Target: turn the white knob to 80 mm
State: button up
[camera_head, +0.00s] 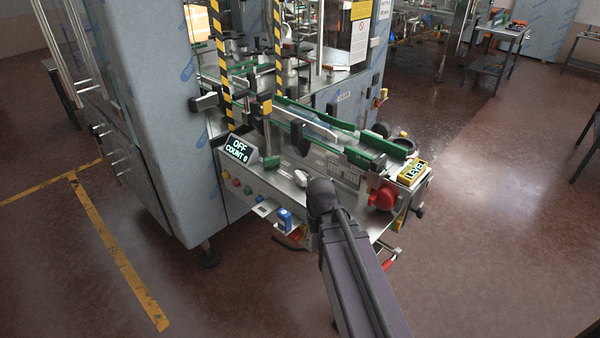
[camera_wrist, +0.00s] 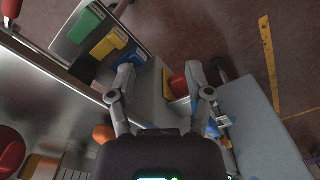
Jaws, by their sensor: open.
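My gripper (camera_wrist: 159,72) is open in the wrist view, its two grey fingers spread and nothing held between them. In the head view my dark arm reaches to the machine's near side and hides part of its front. A small whitish shape (camera_head: 300,178) shows just left of my wrist there; I cannot tell whether it is the white knob or part of my gripper. A pale scale plate (camera_head: 345,172) is on the machine front, right of my wrist. A red and yellow part (camera_wrist: 178,88) lies beyond the fingers. No reading is legible.
A display (camera_head: 240,150) reads OFF, COUNT 0. Coloured buttons (camera_head: 237,183) and a blue device (camera_head: 284,219) are left of my arm. A red round part (camera_head: 385,195) and a yellow LEVEL box (camera_head: 413,172) are at right. Floor is open at right.

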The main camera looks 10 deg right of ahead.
aim_at(301, 174)
jog(key=w+r+n+p, duration=0.1)
jog(key=w+r+p, duration=0.7)
jog(key=w, duration=0.5)
jog(key=w+r+n+p, duration=0.2)
jog(key=w+r+p, duration=0.6)
jog(key=w, duration=0.5)
jog(key=shift+w+r, duration=0.25)
jog(key=shift+r, duration=0.2)
jog(key=shift+f, duration=0.15)
notch_tip(301, 174, down, 14)
jog(key=b, duration=1.3)
jog(key=shift+r+b, duration=0.25)
jog(key=shift+b, duration=0.15)
grip_shut()
